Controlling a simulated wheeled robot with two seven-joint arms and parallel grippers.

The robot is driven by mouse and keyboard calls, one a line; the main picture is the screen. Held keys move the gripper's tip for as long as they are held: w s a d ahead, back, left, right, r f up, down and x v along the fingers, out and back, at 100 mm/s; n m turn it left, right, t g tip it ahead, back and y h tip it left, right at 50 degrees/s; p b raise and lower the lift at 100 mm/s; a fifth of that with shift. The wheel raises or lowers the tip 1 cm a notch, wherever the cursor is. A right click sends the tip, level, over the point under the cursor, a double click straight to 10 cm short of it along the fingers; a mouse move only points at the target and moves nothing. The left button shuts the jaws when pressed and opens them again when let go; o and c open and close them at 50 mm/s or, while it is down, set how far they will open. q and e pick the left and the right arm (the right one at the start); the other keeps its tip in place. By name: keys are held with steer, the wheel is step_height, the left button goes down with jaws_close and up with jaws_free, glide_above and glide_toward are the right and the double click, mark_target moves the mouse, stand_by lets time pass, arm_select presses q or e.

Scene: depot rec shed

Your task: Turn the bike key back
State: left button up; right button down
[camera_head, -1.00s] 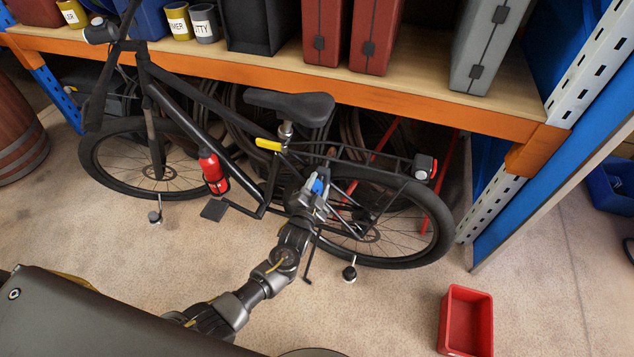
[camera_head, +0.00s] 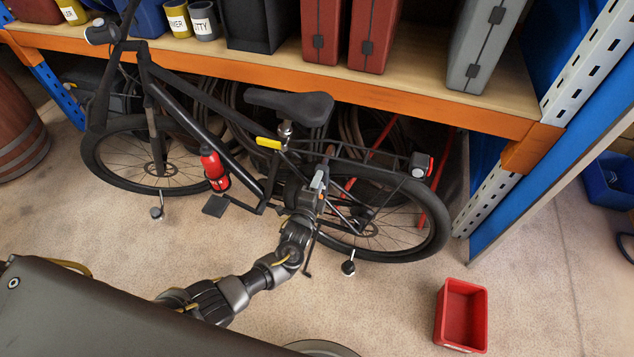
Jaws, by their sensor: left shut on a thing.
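The black bike (camera_head: 212,110) stands upright, side-on, in front of the shelving. My left gripper (camera_head: 321,180) is at the front part of the bike's rear wheel (camera_head: 400,215), below and behind the saddle (camera_head: 290,104). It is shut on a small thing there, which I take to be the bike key. The gripper covers nearly all of the key and the lock around it, so I cannot read the key's angle. My right gripper is not in view.
A red bin (camera_head: 461,315) sits on the floor at lower right. The shelf with its orange beam (camera_head: 250,72) runs above and behind the bike. A blue and white rack post (camera_head: 530,150) stands to the right.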

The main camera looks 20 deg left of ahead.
arm_select(q)
steer(key=shift+m, duration=0.3)
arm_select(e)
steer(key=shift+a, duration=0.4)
arm_select(q)
steer(key=o, duration=1)
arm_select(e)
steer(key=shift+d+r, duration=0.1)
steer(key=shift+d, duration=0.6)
arm_select(q)
steer(key=s, duration=1)
steer(key=shift+s+a+p, duration=0.35)
steer(key=shift+s+p, duration=0.05)
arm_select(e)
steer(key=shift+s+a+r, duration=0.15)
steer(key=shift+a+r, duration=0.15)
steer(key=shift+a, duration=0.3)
